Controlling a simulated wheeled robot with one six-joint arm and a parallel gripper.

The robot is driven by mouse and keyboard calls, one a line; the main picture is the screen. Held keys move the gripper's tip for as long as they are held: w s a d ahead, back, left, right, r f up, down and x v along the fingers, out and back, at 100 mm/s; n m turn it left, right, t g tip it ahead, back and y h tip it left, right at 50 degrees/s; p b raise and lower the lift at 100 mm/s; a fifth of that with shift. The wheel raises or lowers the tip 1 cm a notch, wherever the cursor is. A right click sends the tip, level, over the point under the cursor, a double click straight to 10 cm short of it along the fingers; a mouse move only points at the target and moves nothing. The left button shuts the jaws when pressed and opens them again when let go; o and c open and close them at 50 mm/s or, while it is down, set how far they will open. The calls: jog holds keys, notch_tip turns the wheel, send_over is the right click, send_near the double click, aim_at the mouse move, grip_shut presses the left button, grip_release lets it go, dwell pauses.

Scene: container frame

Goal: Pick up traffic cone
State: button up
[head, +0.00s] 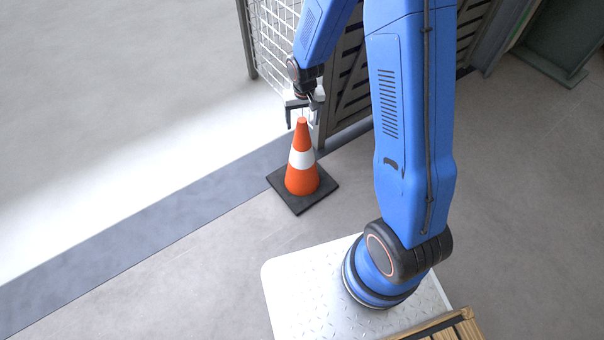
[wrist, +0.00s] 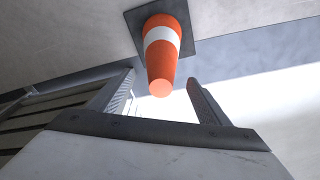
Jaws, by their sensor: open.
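An orange traffic cone (head: 302,176) with a white band and a dark square base stands upright on the floor, left of my arm in the head view. My gripper (head: 302,116) is open and empty, pointing down close to the cone's tip. In the wrist view the cone (wrist: 161,62) is seen from above, its tip toward the gap between the two fingers of my gripper (wrist: 163,92). The fingers stand apart on either side of the tip, and I see no contact.
A wire mesh panel (head: 272,38) and a dark slatted panel (head: 350,92) stand just behind the cone and my gripper. A wooden slatted item (head: 452,328) shows at the bottom edge. The floor left of the cone is clear.

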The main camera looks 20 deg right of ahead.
jog(key=shift+w+f, duration=0.25)
jog(key=shift+f, duration=1.2)
jog(key=shift+w+f, duration=0.2)
jog(key=shift+f, duration=1.25)
grip_shut()
